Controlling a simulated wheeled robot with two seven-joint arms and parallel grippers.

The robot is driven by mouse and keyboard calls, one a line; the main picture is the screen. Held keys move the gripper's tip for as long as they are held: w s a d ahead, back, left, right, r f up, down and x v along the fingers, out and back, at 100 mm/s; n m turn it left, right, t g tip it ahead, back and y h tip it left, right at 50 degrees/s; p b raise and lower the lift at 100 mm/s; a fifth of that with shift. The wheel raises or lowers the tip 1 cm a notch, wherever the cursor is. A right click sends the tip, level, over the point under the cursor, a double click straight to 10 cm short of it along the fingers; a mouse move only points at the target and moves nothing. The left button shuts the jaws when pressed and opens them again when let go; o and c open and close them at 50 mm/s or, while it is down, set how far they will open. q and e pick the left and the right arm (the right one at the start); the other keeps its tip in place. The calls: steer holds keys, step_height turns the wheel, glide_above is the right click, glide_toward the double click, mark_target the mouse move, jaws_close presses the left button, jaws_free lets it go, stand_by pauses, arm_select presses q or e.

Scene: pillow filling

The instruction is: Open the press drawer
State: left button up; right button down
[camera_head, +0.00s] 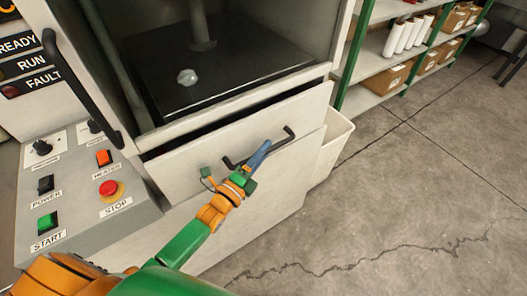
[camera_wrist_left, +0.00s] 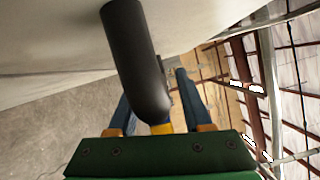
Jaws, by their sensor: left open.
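The press drawer (camera_head: 200,158) is a pale front panel low on the press, with a dark gap along its top edge. Its black bar handle (camera_head: 287,136) sticks out from the front. My left gripper (camera_head: 259,157) is at the handle, its blue fingers pointing to the drawer. In the left wrist view the dark handle bar (camera_wrist_left: 135,50) runs down between the two open blue fingers. The fingers partly hide the handle in the head view, and whether they touch it cannot be told. My right gripper is not in view.
A control panel (camera_head: 75,150) with coloured buttons and a red stop button (camera_head: 109,189) is at the left. A pale bin (camera_head: 334,140) stands right of the drawer. A shelf (camera_head: 374,66) with boxes and white rolls is behind. The concrete floor (camera_head: 420,200) at right is clear.

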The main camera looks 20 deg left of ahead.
arm_select(q)
steer(key=shift+w, duration=0.2)
steer(key=shift+s, duration=0.1)
jaws_close()
stand_by(1.2)
